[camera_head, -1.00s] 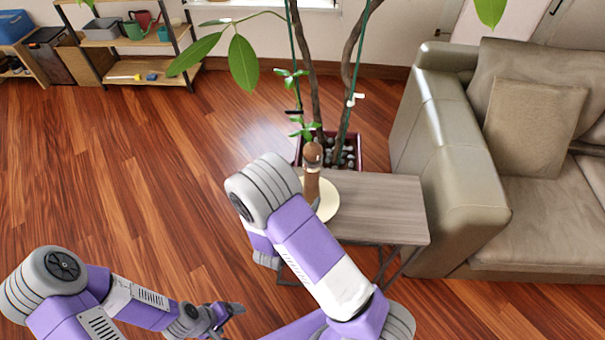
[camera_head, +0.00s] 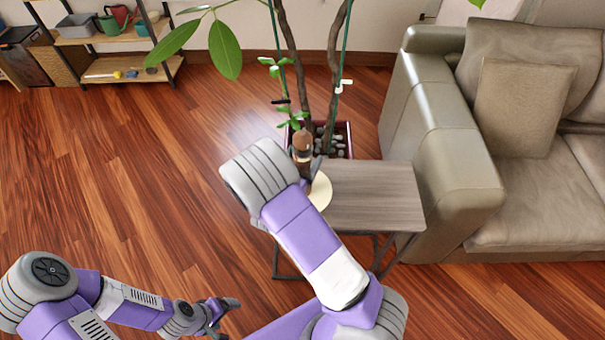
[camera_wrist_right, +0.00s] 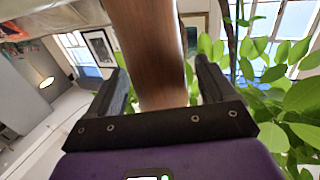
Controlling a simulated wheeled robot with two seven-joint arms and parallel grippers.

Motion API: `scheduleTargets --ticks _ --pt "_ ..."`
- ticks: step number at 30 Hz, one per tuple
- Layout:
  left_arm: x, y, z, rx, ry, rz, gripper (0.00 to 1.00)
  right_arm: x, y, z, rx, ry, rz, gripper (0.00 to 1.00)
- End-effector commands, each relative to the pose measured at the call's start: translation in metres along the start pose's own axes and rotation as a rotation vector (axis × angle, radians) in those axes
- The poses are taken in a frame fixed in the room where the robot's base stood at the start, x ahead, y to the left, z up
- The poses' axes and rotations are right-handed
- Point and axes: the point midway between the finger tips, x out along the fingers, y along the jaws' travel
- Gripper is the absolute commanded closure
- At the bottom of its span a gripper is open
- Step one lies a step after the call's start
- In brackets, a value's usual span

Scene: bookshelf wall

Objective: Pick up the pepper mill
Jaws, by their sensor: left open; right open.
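The pepper mill (camera_head: 302,142) is brown and wooden with a pale band. It stands upright at the left end of a small side table (camera_head: 375,195), over a round cream plate or mat (camera_head: 321,192). My right arm hides its lower part in the head view. In the right wrist view the mill's brown body (camera_wrist_right: 150,50) rises between the two dark fingers of my right gripper (camera_wrist_right: 162,88). The fingers are open, with a gap showing on the right side. My left gripper (camera_head: 221,314) is open and empty, low over the floor at the bottom left.
A potted plant (camera_head: 335,138) with tall stems stands right behind the table. A beige sofa (camera_head: 435,150) is close on the right. A shelf with pots (camera_head: 105,55) stands at the far left. The wooden floor on the left is clear.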

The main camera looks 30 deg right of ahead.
Motion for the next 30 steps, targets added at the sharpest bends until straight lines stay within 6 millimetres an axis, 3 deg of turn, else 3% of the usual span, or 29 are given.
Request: scheduleTargets --ticks 3,19,30 --pt "-0.0003 0.0001 0.0000 0.000 0.000 0.000 0.16 -0.0002 0.0000 -0.0002 0.000 0.000 0.000 0.18" --pt "-0.0002 0.0001 -0.0001 0.000 0.000 0.000 0.16 -0.0006 0.0001 0.0002 -0.001 -0.001 0.000 0.99" --pt "-0.0007 0.0003 0.0000 0.000 0.000 0.000 0.16 -0.0004 -0.0001 -0.0017 0.001 0.001 0.000 1.00"
